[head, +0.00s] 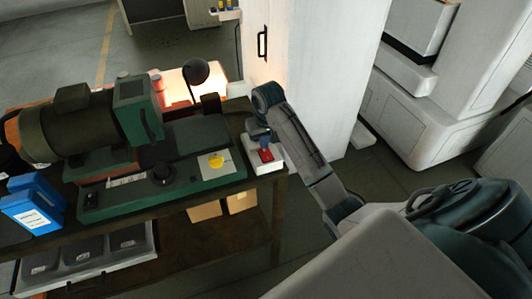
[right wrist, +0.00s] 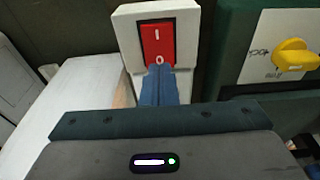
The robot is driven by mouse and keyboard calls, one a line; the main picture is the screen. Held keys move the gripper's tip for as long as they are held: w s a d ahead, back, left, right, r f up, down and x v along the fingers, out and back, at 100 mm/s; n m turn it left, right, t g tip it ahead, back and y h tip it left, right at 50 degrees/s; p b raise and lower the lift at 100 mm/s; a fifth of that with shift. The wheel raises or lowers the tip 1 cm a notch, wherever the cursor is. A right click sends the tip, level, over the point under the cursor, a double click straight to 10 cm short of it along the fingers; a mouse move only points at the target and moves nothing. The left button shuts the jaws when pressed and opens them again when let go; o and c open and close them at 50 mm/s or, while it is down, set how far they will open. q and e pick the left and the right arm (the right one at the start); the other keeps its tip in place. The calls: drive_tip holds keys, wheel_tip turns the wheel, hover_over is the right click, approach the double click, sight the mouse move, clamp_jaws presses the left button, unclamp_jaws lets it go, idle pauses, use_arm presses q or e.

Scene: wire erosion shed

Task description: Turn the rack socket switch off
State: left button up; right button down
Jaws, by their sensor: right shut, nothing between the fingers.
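The rack socket switch is a red rocker (right wrist: 158,42) set in a white socket box (right wrist: 128,28). It carries an I mark at the top and an O mark at the bottom in the right wrist view. In the head view the red rocker (head: 266,155) sits on the white box (head: 262,167) at the bench's right end. My right gripper (right wrist: 160,70) is shut and empty, its blue fingertips at the O end of the rocker. I cannot tell whether they touch it or which end is pressed in. My left gripper is out of view.
A green machine (head: 150,180) with a yellow knob (right wrist: 294,57) on its panel stands beside the socket box. A black lamp (head: 197,72) stands behind. A blue box (head: 33,205) is at the bench's left. A white cabinet (head: 310,60) rises behind my right arm.

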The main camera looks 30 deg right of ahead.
drive_tip(key=shift+f, duration=0.7)
idle(0.5)
